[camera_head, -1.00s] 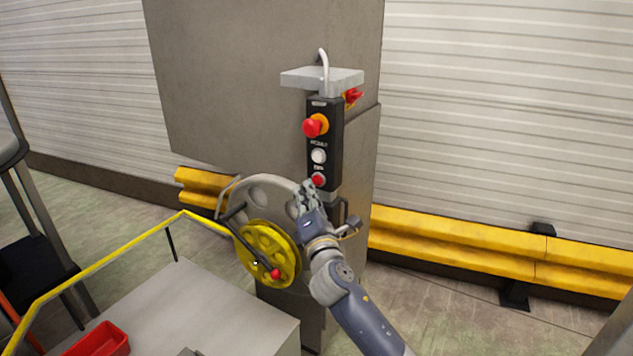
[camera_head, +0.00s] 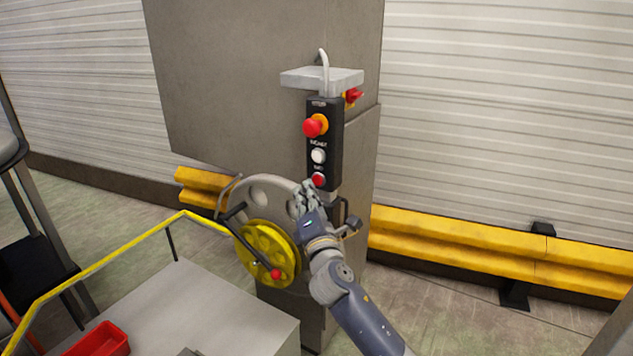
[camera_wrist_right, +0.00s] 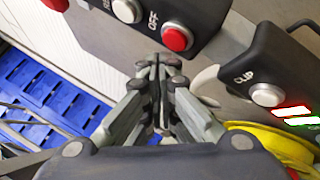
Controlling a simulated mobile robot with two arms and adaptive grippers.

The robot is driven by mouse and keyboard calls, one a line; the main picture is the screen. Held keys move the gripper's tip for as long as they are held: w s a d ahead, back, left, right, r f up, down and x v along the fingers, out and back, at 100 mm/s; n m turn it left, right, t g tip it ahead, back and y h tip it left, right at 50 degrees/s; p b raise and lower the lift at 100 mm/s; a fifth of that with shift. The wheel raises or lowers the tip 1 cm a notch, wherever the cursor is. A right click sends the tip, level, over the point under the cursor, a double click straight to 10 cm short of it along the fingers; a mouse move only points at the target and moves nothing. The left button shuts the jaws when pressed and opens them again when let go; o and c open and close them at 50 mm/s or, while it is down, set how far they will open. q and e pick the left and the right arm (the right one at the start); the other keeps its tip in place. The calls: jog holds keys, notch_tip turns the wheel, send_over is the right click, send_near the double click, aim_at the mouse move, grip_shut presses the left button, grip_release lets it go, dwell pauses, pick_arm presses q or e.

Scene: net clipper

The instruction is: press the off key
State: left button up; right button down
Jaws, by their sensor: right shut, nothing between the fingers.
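The black control box (camera_head: 325,140) hangs upright on the grey machine, with a large red knob (camera_head: 314,126) on a yellow collar, a white button (camera_head: 318,156) and a red key (camera_head: 318,180) at the bottom. In the right wrist view the red key (camera_wrist_right: 177,37) sits next to the label "OFF", right of the white button (camera_wrist_right: 127,10). My right gripper (camera_head: 306,188) is shut and empty, just below and left of the red key. In the right wrist view its fingertips (camera_wrist_right: 158,65) are apart from the key. My left gripper is out of view.
A yellow handwheel (camera_head: 266,252) with a crank stands left of my right arm. A black unit (camera_wrist_right: 267,75) with a silver button is right of the fingers in the wrist view. A red bin (camera_head: 100,340) and a yellow rail (camera_head: 110,253) are lower left.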

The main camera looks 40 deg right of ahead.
jog(key=shift+w+d, duration=0.15)
jog(key=shift+d, duration=0.25)
jog(key=shift+w+d, duration=0.15)
jog(key=shift+d, duration=0.25)
dwell(0.8)
jog(key=shift+a, duration=0.15)
jog(key=shift+s+a, duration=0.35)
jog(key=shift+a, duration=0.3)
jog(key=a, duration=0.1)
jog(key=s+a, duration=0.1)
jog(key=a, duration=0.1)
jog(key=s+a, duration=0.1)
jog(key=shift+a+p, duration=0.3)
jog(key=shift+p, duration=0.05)
